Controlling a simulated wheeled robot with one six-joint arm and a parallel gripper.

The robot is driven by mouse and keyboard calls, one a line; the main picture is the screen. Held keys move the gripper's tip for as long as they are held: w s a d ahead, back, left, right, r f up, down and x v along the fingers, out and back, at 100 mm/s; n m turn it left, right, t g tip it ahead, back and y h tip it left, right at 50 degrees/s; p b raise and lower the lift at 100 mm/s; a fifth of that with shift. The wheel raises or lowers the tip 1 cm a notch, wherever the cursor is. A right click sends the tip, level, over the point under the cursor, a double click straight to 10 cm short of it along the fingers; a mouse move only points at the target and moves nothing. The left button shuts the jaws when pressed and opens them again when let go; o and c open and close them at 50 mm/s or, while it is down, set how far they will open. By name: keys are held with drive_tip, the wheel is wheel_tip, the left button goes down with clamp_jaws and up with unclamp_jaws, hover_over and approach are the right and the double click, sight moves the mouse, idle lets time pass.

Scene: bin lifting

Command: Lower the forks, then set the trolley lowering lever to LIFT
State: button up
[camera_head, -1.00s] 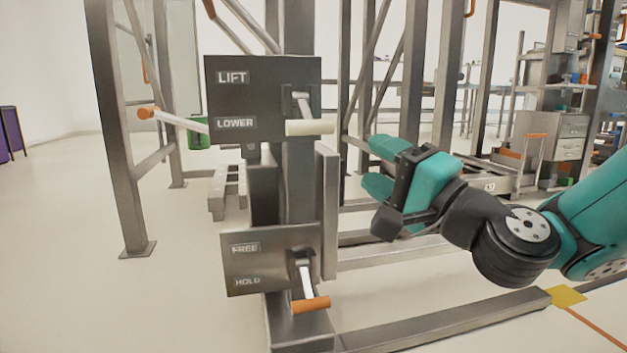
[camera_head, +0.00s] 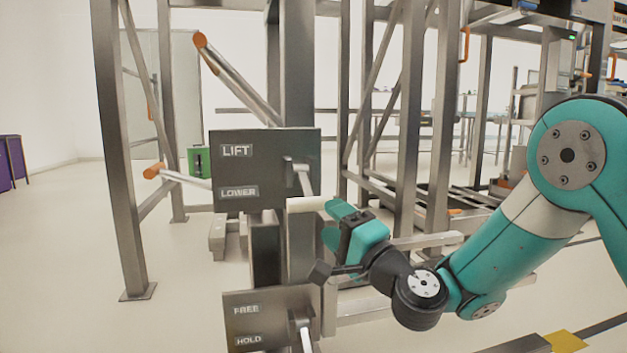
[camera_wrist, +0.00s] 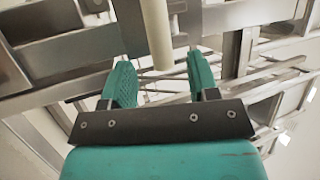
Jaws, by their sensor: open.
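The trolley lowering lever (camera_head: 303,180) sits on the dark plate (camera_head: 230,172) marked LIFT above and LOWER below. Its cream handle (camera_head: 306,204) sticks out to the right, level with or just below the LOWER label. My gripper (camera_head: 332,221) is open, its teal fingers close to the handle's right end. In the wrist view the handle (camera_wrist: 156,35) comes down from the top, between the lines of my open fingers (camera_wrist: 162,80). I cannot tell whether they touch it. The forks cannot be made out for certain.
A second plate (camera_head: 265,320) marked FREE and HOLD is below, its lever (camera_head: 305,338) cut off by the frame. Orange-ended levers (camera_head: 153,171) (camera_head: 201,40) stick out left and above. Steel posts (camera_head: 120,160) surround the panels; floor at left is clear.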

sight(318, 206)
drive_tip(key=p+x, duration=0.3)
drive_tip(key=x, duration=0.2)
drive_tip(key=shift+w+a+r, duration=0.1)
drive_tip(key=shift+r, duration=0.15)
drive_tip(key=shift+w+a+p, duration=0.3)
drive_tip(key=shift+w+p, duration=0.1)
drive_tip(key=shift+w, duration=0.05)
clamp_jaws()
